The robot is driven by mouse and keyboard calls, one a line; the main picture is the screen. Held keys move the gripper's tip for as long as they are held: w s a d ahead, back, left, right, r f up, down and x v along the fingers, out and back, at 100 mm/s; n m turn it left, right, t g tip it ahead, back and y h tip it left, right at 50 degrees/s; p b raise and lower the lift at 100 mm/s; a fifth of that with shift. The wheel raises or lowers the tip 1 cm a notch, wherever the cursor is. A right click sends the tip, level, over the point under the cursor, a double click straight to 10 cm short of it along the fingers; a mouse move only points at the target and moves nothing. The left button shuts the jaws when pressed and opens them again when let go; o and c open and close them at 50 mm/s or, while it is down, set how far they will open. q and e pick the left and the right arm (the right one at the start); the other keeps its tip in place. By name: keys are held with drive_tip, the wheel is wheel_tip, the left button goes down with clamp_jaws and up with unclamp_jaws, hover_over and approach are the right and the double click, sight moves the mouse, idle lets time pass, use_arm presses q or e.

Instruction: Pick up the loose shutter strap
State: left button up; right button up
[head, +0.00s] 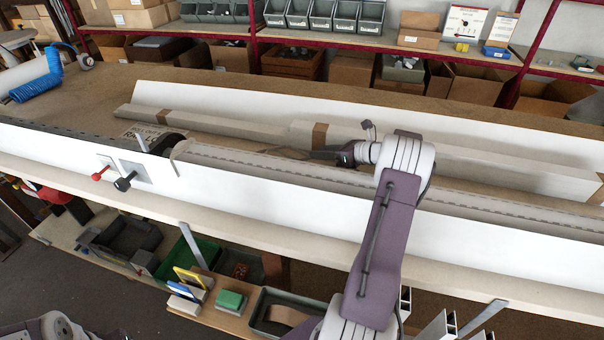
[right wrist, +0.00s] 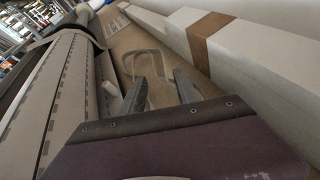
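A thin pale grey loop, which looks like the shutter strap (right wrist: 149,51), lies on the brown board in the right wrist view. It is between the slatted shutter roll on the left and a long pale box on the right. My right gripper (right wrist: 160,76) has its two fingers spread, with the near part of the loop around and beyond the fingertips. I cannot tell whether they touch it. In the head view my right gripper (head: 318,155) reaches left, low over the gap behind the shutter profiles (head: 270,168); the strap is not clear there. My left gripper is out of the frame.
Long pale boxes with brown tape (head: 235,128) lie behind the gap. A white panel (head: 270,208) with a red and a black knob runs along the front. Bins and cartons fill the rear shelf. A blue coiled hose (head: 38,84) lies at the far left.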

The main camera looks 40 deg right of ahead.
sight(303, 152)
drive_tip(key=shift+s+d+f, duration=0.1)
drive_tip(key=shift+s+f, duration=0.05)
drive_tip(key=shift+s, duration=0.05)
drive_tip(key=x, duration=0.9)
drive_tip(key=shift+w+d+f, duration=0.15)
drive_tip(key=shift+d+f, duration=0.2)
drive_tip(key=shift+r, duration=0.1)
drive_tip(key=shift+c, duration=0.9)
clamp_jaws()
